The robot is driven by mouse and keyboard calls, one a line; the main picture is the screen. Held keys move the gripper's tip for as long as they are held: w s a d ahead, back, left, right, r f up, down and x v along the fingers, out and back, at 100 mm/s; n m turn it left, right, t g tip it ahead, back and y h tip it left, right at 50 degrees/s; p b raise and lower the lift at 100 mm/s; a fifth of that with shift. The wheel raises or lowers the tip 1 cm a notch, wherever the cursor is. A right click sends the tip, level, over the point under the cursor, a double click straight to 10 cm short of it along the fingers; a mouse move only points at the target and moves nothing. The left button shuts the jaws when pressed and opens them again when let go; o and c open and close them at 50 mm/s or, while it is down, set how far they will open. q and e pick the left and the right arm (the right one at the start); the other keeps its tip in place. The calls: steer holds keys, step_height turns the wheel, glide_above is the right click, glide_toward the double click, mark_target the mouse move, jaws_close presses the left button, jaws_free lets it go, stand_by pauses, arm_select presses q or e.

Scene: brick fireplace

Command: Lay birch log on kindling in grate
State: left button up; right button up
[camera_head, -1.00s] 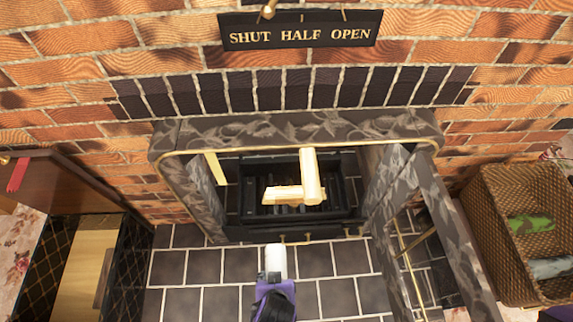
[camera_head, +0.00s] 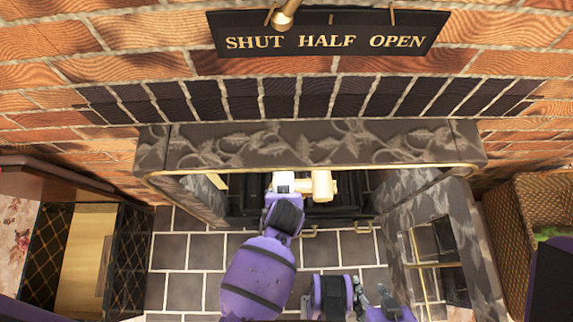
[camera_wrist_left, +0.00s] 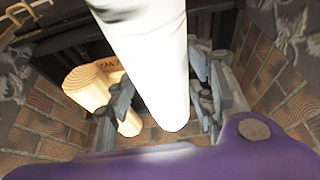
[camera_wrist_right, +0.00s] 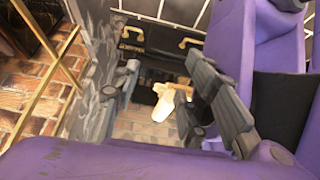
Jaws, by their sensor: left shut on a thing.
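The white birch log (camera_head: 284,182) is in my left gripper (camera_wrist_left: 165,95), which is shut on it at the firebox opening. In the left wrist view the log (camera_wrist_left: 150,60) runs lengthwise between the fingers. The pale kindling (camera_head: 322,186) lies in the dark grate (camera_head: 345,212), just right of the log in the head view. It also shows in the left wrist view (camera_wrist_left: 90,88), left of the log. I cannot tell whether log and kindling touch. My right gripper (camera_head: 372,297) is open and empty over the hearth tiles; its fingers stand apart in the right wrist view (camera_wrist_right: 162,85).
A patterned stone surround (camera_head: 320,145) frames the opening. An open door panel with brass trim (camera_head: 440,235) stands at the right, near my right gripper. A wicker basket (camera_head: 525,215) is farther right, and a cabinet (camera_head: 85,255) stands left. Dark tiles (camera_head: 185,262) lie clear at front left.

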arm_select(q)
steer(key=w+b, duration=0.2)
steer(key=w, duration=1)
step_height(320, 180, down, 4)
steer(key=shift+r+b, duration=0.1)
steer(key=shift+b, duration=0.95)
steer(key=shift+r, duration=0.1)
arm_select(e)
steer(key=shift+n, duration=0.3)
steer(key=x, duration=0.4)
steer(key=shift+s+d+f, duration=0.1)
arm_select(q)
steer(key=o, duration=1.5)
steer(key=p+v, duration=0.3)
steer(key=v, duration=0.3)
steer(key=shift+s+r, duration=0.1)
steer(key=shift+r, duration=0.2)
steer(key=shift+s+r, duration=0.25)
steer(key=shift+r, duration=0.15)
arm_select(e)
steer(key=v, duration=0.3)
steer(key=shift+r, duration=0.25)
